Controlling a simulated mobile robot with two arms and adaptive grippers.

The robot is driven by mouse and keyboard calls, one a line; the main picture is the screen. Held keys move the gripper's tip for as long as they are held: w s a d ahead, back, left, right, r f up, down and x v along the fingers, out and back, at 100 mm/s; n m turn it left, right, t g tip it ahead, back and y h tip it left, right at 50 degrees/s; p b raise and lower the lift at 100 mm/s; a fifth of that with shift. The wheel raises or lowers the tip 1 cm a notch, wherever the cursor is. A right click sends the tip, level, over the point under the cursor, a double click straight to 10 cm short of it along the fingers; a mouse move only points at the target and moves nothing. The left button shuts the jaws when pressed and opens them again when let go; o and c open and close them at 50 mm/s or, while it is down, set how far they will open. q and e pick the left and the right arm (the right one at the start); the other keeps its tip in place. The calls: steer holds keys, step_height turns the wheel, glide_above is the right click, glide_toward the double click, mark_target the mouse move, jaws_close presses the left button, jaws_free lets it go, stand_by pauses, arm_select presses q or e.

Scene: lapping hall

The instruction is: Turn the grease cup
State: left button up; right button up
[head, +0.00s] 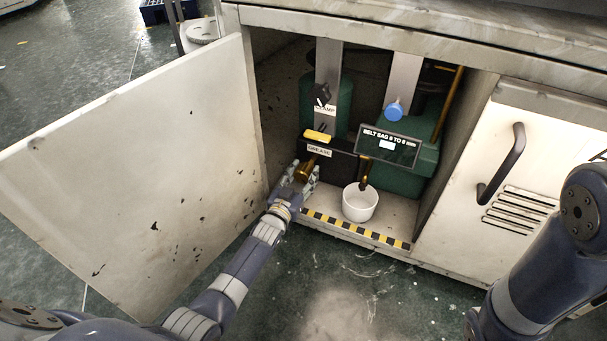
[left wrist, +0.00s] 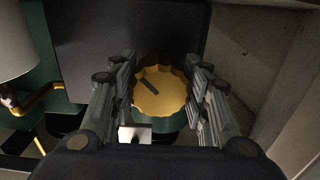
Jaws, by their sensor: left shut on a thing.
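The grease cup is a brass-coloured knob (head: 303,172) under the GREASE label (head: 320,150) inside the open cabinet. In the left wrist view its scalloped yellow face (left wrist: 160,92) shows a dark slanted mark. My left gripper (head: 302,178) reaches in from the front and is shut on the cup, with a finger on each side of it; both fingers also show in the left wrist view (left wrist: 160,100). My right gripper is not in view; only part of my right arm shows at the right edge.
The cabinet door (head: 140,170) stands open on the left. A white cup (head: 360,204) stands on the cabinet floor under a brass spout (head: 364,175). A blue knob (head: 394,111), a black knob (head: 320,95) and a sign (head: 388,146) are above. A closed door with a handle (head: 503,165) is at right.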

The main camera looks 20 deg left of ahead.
arm_select(q)
steer(key=shift+m, duration=0.3)
steer(key=m, duration=0.4)
steer(key=shift+m, duration=2)
steer(key=o, duration=1.1)
